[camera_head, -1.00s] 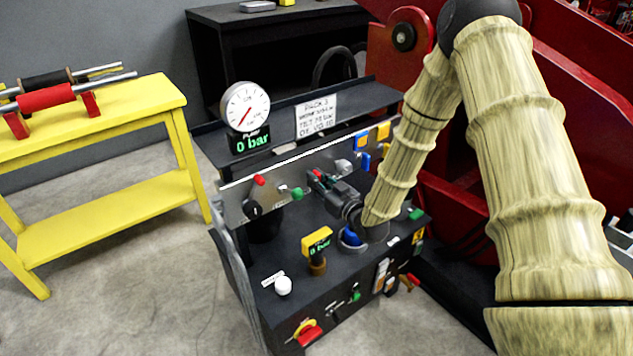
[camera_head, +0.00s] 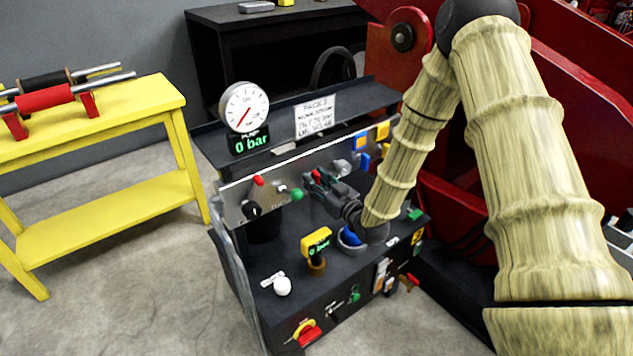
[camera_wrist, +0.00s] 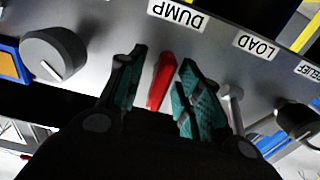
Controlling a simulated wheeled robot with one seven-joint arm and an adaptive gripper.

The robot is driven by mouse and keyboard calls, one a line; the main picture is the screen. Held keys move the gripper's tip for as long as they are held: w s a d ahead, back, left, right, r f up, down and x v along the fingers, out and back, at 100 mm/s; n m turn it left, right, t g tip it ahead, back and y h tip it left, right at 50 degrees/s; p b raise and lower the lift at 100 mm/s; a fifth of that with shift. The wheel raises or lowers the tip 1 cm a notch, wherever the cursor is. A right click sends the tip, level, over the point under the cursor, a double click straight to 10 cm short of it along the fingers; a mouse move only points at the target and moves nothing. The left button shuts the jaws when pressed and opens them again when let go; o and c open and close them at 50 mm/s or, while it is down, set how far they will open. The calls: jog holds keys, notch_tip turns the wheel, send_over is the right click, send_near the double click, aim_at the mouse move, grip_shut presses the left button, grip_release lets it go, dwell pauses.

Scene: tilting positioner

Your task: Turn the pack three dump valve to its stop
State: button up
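The dump valve has a red lever (camera_wrist: 161,82), seen in the wrist view below the upside-down DUMP label (camera_wrist: 177,15) on the grey panel. My gripper (camera_wrist: 160,88) is open, with one green-padded finger on each side of the red lever. A gap shows on the left of the lever; the right finger is close to it, and I cannot tell whether it touches. In the head view my gripper (camera_head: 314,181) is at the panel of the black power pack (camera_head: 285,240), with a bit of the red lever (camera_head: 316,174) showing by the fingers.
A grey knob (camera_wrist: 53,55) is left of my gripper in the wrist view; a metal lever (camera_wrist: 232,105) under the LOAD label (camera_wrist: 256,44) is close on the right. In the head view, a pressure gauge (camera_head: 244,107) stands above a 0 bar display (camera_head: 250,141).

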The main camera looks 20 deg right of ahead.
jog(key=v, duration=1.1)
jog(key=shift+s+d, duration=0.15)
jog(key=shift+s, duration=0.25)
jog(key=s+a+f+m+g+h, duration=0.2)
jog(key=s+f+g, duration=0.4)
jog(key=s+f, duration=0.6)
jog(key=s+a+f+m+g+h, duration=0.1)
jog(key=s+a+f+g+h, duration=0.15)
jog(key=s+f+g, duration=0.7)
jog(key=s+f+m+g+h, duration=0.1)
jog(key=s+f, duration=0.4)
jog(key=s, duration=0.3)
jog(key=s+f+m+h, duration=0.1)
jog(key=s+f, duration=0.3)
jog(key=s, duration=0.4)
notch_tip(320, 180, up, 13)
jog(key=p, duration=1.3)
jog(key=shift+d, duration=0.2)
jog(key=shift+s+r+g, duration=0.1)
jog(key=shift+s+g, duration=0.05)
jog(key=shift+g, duration=0.1)
